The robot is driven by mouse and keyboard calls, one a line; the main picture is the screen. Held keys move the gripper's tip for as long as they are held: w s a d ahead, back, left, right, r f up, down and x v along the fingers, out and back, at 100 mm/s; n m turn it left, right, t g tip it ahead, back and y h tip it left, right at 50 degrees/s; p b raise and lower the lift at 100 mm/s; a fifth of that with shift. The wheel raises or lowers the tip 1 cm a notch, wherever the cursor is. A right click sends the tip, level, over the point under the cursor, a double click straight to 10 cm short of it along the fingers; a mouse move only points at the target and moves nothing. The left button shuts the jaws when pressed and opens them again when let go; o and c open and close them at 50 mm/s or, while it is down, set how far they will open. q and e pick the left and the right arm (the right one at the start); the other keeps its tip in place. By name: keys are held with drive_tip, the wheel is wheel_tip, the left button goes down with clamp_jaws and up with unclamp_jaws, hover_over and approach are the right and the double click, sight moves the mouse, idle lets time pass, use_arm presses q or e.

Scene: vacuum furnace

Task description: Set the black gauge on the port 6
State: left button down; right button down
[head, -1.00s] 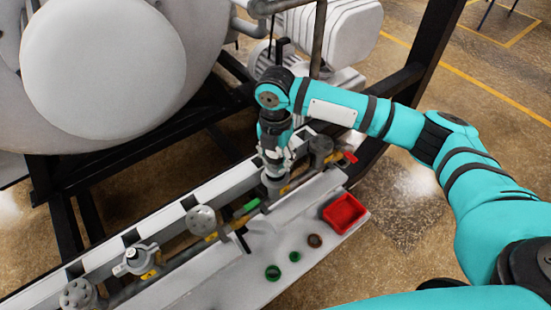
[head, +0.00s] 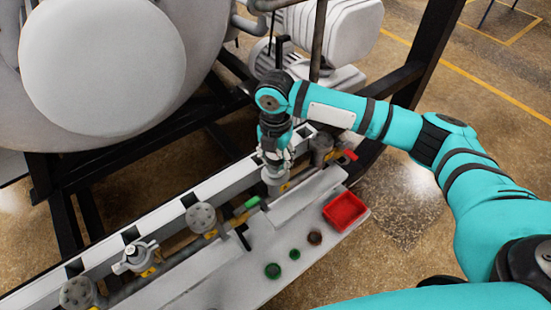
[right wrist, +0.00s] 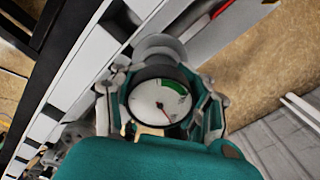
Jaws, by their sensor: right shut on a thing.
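My right gripper (head: 275,158) is shut on the black gauge (right wrist: 160,103), between its fingers in the right wrist view. The gauge has a black rim, a white dial with a green sector and a red needle. In the head view the gripper hides most of the gauge. Directly below is a grey round fitting (head: 275,175) on the pipe row; I cannot tell whether the gauge touches it. No port numbers are readable, so I cannot tell which is port 6. My left gripper is not in view.
Other ports along the row carry a grey flange (head: 201,216), a clamped fitting (head: 134,257) and another flange (head: 78,292). A red tray (head: 330,222), green rings (head: 273,270) and a brown ring (head: 315,237) are on the light shelf (head: 240,285). A large white vessel (head: 100,65) stands behind.

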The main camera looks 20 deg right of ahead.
drive_tip(key=shift+f, duration=0.1)
drive_tip(key=c, duration=0.5)
unclamp_jaws()
drive_tip(key=shift+c, duration=0.2)
wheel_tip(320, 180, up, 12)
idle(0.4)
